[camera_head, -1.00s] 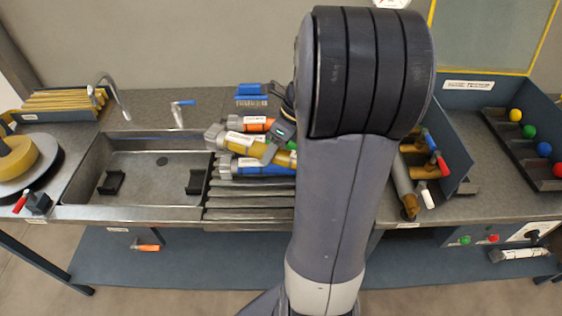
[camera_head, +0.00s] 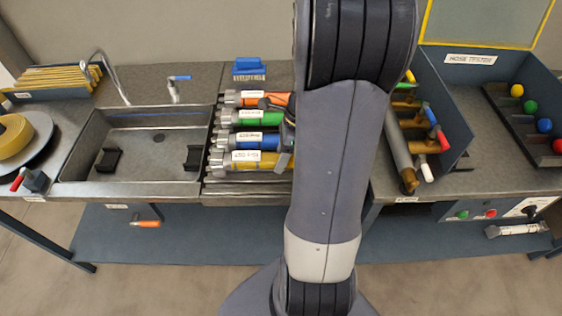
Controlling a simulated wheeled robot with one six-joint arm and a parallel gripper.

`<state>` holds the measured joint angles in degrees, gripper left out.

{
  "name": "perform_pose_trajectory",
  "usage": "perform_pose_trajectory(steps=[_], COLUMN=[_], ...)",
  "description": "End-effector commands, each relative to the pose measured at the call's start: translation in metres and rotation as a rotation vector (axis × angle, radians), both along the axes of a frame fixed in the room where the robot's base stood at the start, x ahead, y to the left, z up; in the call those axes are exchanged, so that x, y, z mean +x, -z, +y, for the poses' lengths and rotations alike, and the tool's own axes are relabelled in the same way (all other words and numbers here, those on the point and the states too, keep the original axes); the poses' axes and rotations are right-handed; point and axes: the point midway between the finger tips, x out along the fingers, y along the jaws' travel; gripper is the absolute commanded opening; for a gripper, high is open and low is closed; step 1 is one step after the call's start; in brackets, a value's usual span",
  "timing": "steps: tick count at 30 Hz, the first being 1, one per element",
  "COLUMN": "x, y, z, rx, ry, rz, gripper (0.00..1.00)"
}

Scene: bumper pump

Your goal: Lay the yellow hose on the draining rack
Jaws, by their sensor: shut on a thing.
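The yellow hose (camera_head: 240,161) has a grey end cap and a white label, and lies nearest the front edge in a row on the draining rack (camera_head: 240,189). Its right end is hidden behind my arm. My gripper (camera_head: 287,158) is at the right part of the yellow hose, shut on it, and partly hidden by my arm. The orange hose (camera_head: 275,99), green hose (camera_head: 245,117) and blue hose (camera_head: 247,138) lie behind it on the rack, side by side. I cannot tell whether the yellow hose fully rests on the rack.
The sink (camera_head: 150,148) with two black cradles is left of the rack. A blue brush (camera_head: 249,68) lies behind the rack. The hose tester (camera_head: 440,115), with pipes and coloured handles, stands to the right. A row of coloured balls (camera_head: 530,106) is far right.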

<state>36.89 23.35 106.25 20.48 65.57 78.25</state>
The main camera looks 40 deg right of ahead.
Motion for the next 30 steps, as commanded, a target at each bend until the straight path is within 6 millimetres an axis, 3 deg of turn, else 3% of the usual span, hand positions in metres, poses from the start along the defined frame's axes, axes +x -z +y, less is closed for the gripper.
perform_pose_trajectory(steps=[6, 17, 18, 21, 30], x=[0.000, 0.000, 0.000, 0.000, 0.000], y=[0.025, 0.029, 0.030, 0.029, 0.029], z=[0.000, 0.000, 0.000, 0.000, 0.000], rx=[0.002, 0.001, 0.001, 0.001, -0.002], ry=[0.000, 0.001, 0.001, 0.001, 0.001], rz=[0.003, 0.001, 0.001, 0.001, -0.001], gripper=[0.00, 0.00, 0.38, 0.47, 0.47])
